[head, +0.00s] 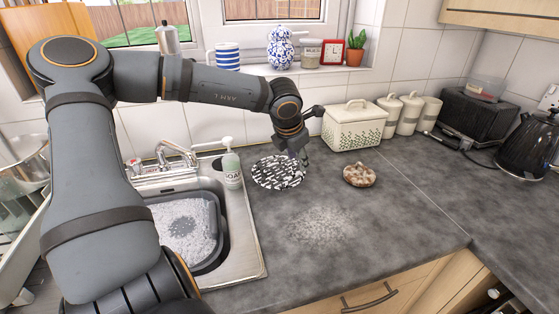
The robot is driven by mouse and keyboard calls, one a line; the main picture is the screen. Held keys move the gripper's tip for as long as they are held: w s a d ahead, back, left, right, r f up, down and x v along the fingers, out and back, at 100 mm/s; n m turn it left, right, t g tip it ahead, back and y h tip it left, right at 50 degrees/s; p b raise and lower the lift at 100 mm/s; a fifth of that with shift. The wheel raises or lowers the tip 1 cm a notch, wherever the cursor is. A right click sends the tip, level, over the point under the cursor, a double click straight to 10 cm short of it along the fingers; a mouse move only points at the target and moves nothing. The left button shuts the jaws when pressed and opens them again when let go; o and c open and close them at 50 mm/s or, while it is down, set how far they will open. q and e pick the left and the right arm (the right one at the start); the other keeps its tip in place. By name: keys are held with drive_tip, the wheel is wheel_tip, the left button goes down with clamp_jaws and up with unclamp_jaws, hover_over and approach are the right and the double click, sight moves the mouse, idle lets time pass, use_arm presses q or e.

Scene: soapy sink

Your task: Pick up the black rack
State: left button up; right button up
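A round black-and-white patterned piece (278,173) lies flat on the grey counter, right of the sink. It is the nearest match to a black rack, but I cannot tell its exact form. My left gripper (304,156) reaches in from above and points down at the right edge of this piece. Its fingers are small and dark, partly hidden by the wrist, so I cannot tell whether they are open, or whether they touch the piece.
A soap bottle (231,169) stands by the sink (254,262), which holds a grey tub (222,236) of suds. A brown dish (359,175) lies right of the gripper. A cream bread bin (352,128) stands behind. A foamy patch (320,228) marks the otherwise clear front counter.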

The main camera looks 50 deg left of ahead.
sight(300, 173)
use_arm(q)
drive_tip(key=x, duration=0.3)
drive_tip(key=shift+f+b, duration=0.1)
drive_tip(key=shift+b, duration=0.2)
drive_tip(key=p+x, duration=0.1)
drive_tip(key=x, duration=0.3)
drive_tip(key=shift+w+a+f, duration=0.1)
drive_tip(key=shift+w+f, duration=0.1)
drive_tip(key=shift+f, duration=0.1)
drive_tip(key=shift+s+r, duration=0.1)
drive_tip(key=shift+s, duration=0.05)
drive_tip(key=shift+c, duration=0.6)
drive_tip(key=c, duration=0.7)
clamp_jaws()
use_arm(e)
drive_tip(key=shift+s+d+f, duration=0.15)
drive_tip(key=shift+s+f, duration=0.35)
drive_tip(key=shift+s, duration=0.2)
